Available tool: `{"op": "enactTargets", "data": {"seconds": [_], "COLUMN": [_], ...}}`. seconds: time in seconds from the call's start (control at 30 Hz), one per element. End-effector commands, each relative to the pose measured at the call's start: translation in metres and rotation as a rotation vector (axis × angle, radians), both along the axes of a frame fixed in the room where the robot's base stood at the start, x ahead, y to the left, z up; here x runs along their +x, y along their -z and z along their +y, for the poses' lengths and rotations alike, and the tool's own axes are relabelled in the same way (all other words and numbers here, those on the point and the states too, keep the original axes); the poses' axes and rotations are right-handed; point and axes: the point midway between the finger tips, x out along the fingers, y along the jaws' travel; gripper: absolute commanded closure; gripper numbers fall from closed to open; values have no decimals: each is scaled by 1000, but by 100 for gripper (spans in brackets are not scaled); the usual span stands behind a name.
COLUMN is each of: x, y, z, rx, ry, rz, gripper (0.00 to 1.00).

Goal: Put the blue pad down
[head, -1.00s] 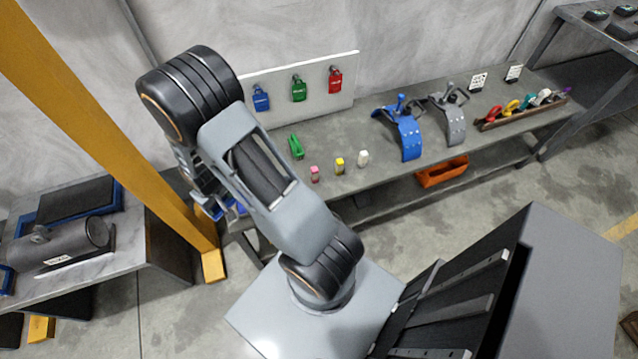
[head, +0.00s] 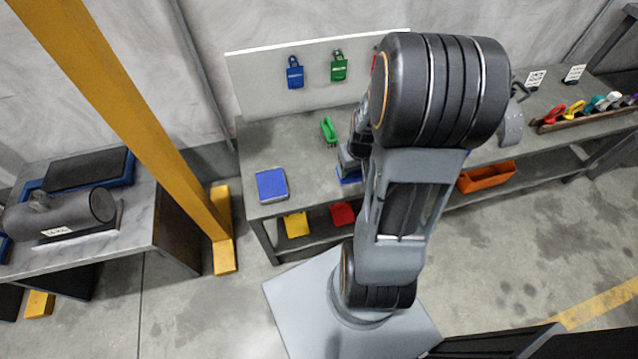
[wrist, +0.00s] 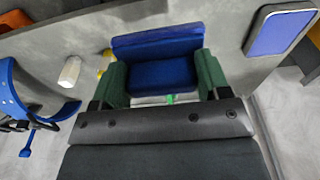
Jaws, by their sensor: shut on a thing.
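My gripper (wrist: 163,82) has green fingers, shut on both sides of a blue pad (wrist: 157,42) in the wrist view. The pad is a blue block with a wider part at its far side. In the head view a bit of the held blue pad (head: 347,178) shows at the left of my arm, over the grey bench (head: 300,150); the arm hides most of my gripper. I cannot tell whether the pad touches the bench. A flat blue square with a grey rim (head: 271,185) lies at the bench's left end, apart from my gripper; it also shows in the wrist view (wrist: 283,30).
A white block (wrist: 70,70) and a yellow block (wrist: 106,60) stand near my left finger in the wrist view. A green clip-like thing (head: 328,131) lies behind on the bench. Yellow (head: 297,224) and red (head: 342,214) squares lie on the lower shelf. A yellow post (head: 130,115) stands left.

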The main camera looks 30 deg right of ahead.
Motion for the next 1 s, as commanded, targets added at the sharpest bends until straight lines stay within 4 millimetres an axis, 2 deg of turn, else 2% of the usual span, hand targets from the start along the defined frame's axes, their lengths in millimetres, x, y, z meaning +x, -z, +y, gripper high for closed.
{"op": "enactTargets", "data": {"seconds": [0.13,0.4,0.5,0.7,1.0], "x": [12,73,87,105,115], "y": [14,43,62,84,95], "z": [5,34,40,48,52], "rx": [2,1,1,1,1], "ry": [3,1,4,5,6], "rz": [2,3,4,1,0], "gripper": [56,56,56,56,56]}}
